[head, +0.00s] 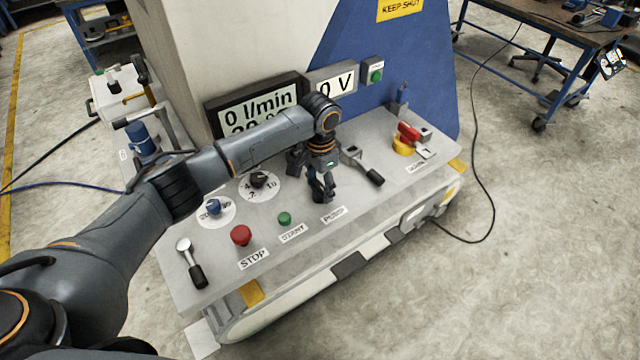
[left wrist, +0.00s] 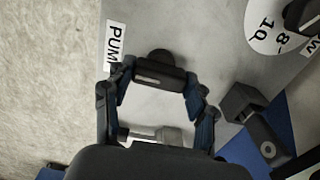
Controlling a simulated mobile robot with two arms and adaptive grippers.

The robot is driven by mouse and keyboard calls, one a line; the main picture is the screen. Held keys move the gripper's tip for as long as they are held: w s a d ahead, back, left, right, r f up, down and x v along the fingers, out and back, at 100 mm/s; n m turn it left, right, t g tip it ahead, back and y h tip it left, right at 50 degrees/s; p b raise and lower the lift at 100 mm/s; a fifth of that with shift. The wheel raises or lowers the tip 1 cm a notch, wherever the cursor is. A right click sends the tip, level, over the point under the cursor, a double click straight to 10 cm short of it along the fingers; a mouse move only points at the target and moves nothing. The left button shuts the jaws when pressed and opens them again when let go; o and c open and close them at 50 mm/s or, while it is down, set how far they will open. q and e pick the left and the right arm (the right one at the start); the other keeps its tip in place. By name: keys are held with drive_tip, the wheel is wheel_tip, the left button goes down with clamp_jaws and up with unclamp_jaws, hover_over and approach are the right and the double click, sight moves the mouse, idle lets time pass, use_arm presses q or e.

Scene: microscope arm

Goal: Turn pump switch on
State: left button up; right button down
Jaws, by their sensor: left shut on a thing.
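My left gripper (head: 322,192) points down at the sloping grey panel just above the "PUMP" label (head: 334,213). In the left wrist view, the fingers of my left gripper (left wrist: 159,84) close from both sides on the black pump switch (left wrist: 159,73), a knob with a pale line on it. The label (left wrist: 114,46) shows beside it there. In the head view the switch is hidden by the fingers. My right gripper is not in view.
On the panel (head: 215,270), a red STOP button (head: 241,235), green START button (head: 285,218), blue knob (head: 213,207) and black dial (head: 260,180) are left of the gripper. A black-handled lever (head: 370,174) and red switch handle (head: 408,132) are to its right.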

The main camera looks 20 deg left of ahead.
use_arm(q)
drive_tip(key=m+p, duration=0.1)
drive_tip(key=m, duration=0.2)
drive_tip(key=shift+r+p, duration=0.1)
drive_tip(key=shift+p, duration=0.3)
drive_tip(key=m+p, duration=0.1)
drive_tip(key=m, duration=0.3)
drive_tip(key=shift+m, duration=0.3)
drive_tip(key=m, duration=0.5)
drive_tip(key=shift+p, duration=0.4)
drive_tip(key=m, duration=0.5)
drive_tip(key=shift+m, duration=0.3)
drive_tip(key=o, duration=1.2)
drive_tip(key=shift+c, duration=0.2)
